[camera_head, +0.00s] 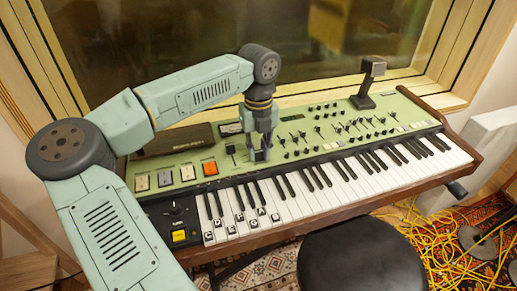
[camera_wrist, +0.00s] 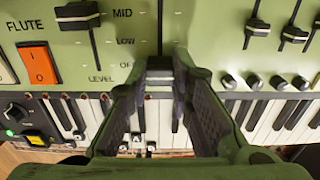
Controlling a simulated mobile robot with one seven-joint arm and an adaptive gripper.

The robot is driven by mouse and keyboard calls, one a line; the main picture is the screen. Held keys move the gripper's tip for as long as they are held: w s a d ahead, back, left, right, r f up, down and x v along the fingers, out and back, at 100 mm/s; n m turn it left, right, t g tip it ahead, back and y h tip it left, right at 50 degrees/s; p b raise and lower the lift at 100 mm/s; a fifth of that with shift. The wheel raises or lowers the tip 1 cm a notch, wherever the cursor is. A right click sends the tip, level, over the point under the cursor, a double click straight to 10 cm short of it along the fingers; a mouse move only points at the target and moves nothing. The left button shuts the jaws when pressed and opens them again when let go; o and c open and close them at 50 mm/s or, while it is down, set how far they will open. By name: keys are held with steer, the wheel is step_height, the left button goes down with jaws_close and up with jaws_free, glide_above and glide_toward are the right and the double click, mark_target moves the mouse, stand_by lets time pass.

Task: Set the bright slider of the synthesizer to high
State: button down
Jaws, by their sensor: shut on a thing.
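The synthesizer (camera_head: 222,160) has a green panel with several black sliders above its keys. My gripper (camera_head: 261,156) reaches down onto the left-centre of the panel, just above the keys. A thin dark slot (camera_wrist: 160,25) runs up the panel from the fingertips, so the knob seems to be near the slot's lower end. I cannot read a label for this slider.
A level slider (camera_wrist: 78,15) with OFF, LOW and MID marks stands to the left. More sliders (camera_wrist: 290,36) and small knobs (camera_wrist: 252,84) lie to the right. An orange switch (camera_wrist: 38,66) is at far left. A black stool (camera_head: 362,262) stands in front.

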steer(key=shift+w, duration=0.15)
steer(key=w, duration=0.2)
steer(key=w+a, duration=0.1)
steer(key=w, duration=0.1)
steer(key=w+a, duration=0.1)
steer(key=w, duration=0.2)
steer(key=shift+w+a+r, duration=0.1)
steer(key=shift+a, duration=0.15)
steer(key=shift+w, duration=0.1)
steer(key=c, duration=1.5)
jaws_free()
steer(key=shift+c, duration=0.2)
steer(key=shift+o, duration=0.5)
step_height(320, 180, up, 12)
